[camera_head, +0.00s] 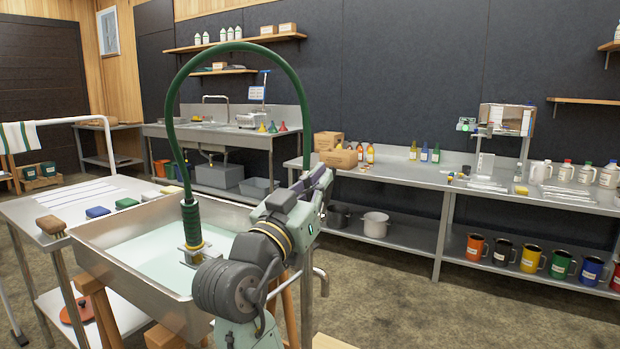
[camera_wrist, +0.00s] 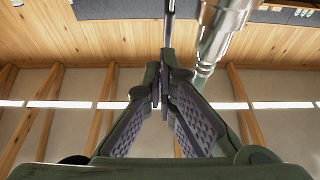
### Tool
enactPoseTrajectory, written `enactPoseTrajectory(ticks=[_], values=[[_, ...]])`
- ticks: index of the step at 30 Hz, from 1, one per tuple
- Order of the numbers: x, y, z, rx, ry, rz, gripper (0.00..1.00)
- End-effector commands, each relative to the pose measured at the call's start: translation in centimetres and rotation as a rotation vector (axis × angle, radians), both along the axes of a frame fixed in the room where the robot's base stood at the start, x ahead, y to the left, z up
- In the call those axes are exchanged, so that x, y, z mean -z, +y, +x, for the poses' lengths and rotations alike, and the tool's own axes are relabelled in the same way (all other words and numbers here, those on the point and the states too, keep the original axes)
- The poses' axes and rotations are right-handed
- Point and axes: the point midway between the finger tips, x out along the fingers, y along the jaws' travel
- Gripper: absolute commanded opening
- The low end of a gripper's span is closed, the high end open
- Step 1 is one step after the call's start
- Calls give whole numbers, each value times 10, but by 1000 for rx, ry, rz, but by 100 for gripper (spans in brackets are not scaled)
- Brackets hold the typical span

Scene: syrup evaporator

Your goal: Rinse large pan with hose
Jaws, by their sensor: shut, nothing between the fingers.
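The large pan (camera_head: 105,240) is a wide steel basin on a wooden stand, with pale greenish liquid or a pale floor inside. The green hose (camera_head: 240,47) arches high over it from the right. Its dark green ribbed handle and yellow-collared nozzle (camera_head: 191,222) hang down inside the pan beside a small metal bracket. My gripper (camera_head: 322,176) is at the pan's right side, raised and apart from the nozzle. In the wrist view my gripper (camera_wrist: 160,82) has its fingers together, with nothing seen held. A dark upright rod and a shiny pipe (camera_wrist: 212,45) show beyond it; whether the rod is the hose is unclear.
A steel table (camera_head: 40,213) with several coloured brushes or sponges adjoins the pan at left. A long bench (camera_head: 400,178) with bottles, mugs and boxes runs along the right. A sink counter (camera_head: 215,132) stands behind. Open floor lies at front right.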

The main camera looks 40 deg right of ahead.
Motion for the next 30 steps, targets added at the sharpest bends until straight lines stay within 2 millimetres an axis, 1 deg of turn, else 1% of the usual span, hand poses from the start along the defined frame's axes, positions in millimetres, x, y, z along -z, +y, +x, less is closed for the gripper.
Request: enactPoseTrajectory(ticks=[4,14,19,30], values=[[2,-3,2,-1,0,0,0],[1,-3,2,-2,2,3,0],[-2,-5,3,-3,13,34,0],[-2,-9,5,-2,35,85,0]])
